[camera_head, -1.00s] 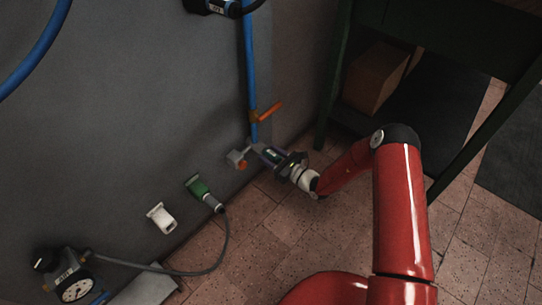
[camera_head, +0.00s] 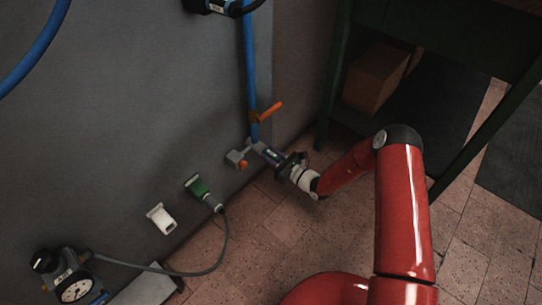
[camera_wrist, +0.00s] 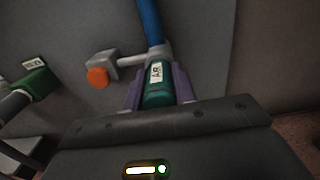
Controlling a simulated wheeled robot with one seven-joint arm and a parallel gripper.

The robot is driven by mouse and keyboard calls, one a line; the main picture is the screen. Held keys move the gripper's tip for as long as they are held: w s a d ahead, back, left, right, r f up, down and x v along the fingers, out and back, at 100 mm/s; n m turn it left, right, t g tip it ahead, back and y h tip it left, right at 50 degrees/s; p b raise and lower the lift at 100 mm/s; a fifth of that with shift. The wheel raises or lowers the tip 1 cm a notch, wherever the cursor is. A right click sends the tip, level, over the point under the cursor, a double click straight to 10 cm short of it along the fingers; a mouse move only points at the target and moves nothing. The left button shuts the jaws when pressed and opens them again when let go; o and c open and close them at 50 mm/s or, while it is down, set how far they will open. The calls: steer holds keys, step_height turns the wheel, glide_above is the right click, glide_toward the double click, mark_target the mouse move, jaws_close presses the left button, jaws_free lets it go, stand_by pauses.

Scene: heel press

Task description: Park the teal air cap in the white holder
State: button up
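The teal air cap (camera_wrist: 158,93), with a white "AIR" label, sits at the lower end of the blue pipe's fitting in the wrist view. My gripper (camera_wrist: 160,85) has its two purple fingers along both sides of the cap, seemingly touching it, so it looks shut on it. In the head view my gripper (camera_head: 268,155) is low at the wall fitting, and the cap is mostly hidden by it. The white holder (camera_head: 161,218) is on the grey wall, low and left of my gripper, and looks empty.
A green connector (camera_head: 198,188) with a grey hose sits between the holder and my gripper. An orange lever (camera_head: 268,112) is on the blue pipe (camera_head: 250,65) above. An orange knob (camera_wrist: 97,77) is beside the fitting. A gauge (camera_head: 75,290) is at lower left.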

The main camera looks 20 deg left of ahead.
mark_target(280, 161)
jaws_close()
steer(key=shift+d, duration=0.1)
steer(key=shift+p+v, duration=0.65)
steer(key=shift+v, duration=2.2)
steer(key=shift+s+d, duration=0.1)
steer(key=shift+d, duration=0.1)
steer(key=s+a+p, duration=0.2)
steer(key=s+a, duration=0.3)
steer(key=s, duration=0.7)
steer(key=s+a+p, duration=0.1)
steer(key=s+a, duration=0.4)
steer(key=s, duration=0.7)
steer(key=s+a+p, duration=0.2)
steer(key=s+a, duration=0.3)
steer(key=s, duration=0.8)
steer(key=shift+p, duration=0.35)
